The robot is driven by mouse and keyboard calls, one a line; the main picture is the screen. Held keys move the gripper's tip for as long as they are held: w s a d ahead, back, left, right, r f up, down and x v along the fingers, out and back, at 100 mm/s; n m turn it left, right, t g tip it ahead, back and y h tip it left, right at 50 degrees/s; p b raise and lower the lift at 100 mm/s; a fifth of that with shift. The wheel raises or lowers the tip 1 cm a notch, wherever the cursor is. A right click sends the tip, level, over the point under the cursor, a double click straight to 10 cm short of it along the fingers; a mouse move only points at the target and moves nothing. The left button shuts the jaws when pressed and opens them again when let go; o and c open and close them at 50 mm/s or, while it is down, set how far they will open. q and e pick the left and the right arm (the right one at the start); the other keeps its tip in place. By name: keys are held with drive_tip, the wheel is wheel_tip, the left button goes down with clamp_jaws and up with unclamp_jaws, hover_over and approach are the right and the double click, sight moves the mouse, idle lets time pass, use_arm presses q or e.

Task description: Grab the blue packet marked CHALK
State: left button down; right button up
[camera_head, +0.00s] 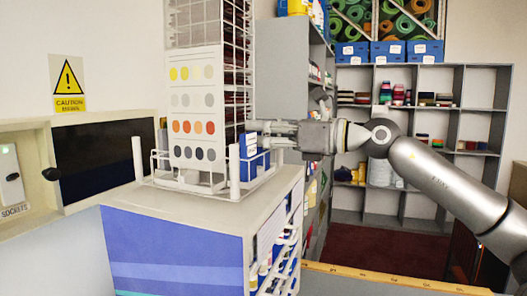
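A small blue packet (248,146) stands on the counter, at the right side of the swatch rack; any marking on it is too small to read. My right gripper (262,134) reaches in from the right, with its fingers pointing left at the packet. The fingertips are at or very near the packet. I cannot tell whether they touch it or how far apart they are. A second blue piece with a white edge (262,160) shows just below the fingers. My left gripper is not in view.
The swatch rack (197,95) with coloured dots stands on the blue-sided counter (175,250), behind a white wire rail with posts (235,172). Grey shelves (400,205) with folded goods and blue bins (388,52) stand at the back. A yellow caution sign (68,85) hangs on the left wall.

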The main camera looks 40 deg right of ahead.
drive_tip(key=shift+c, duration=0.7)
drive_tip(key=shift+r, duration=0.15)
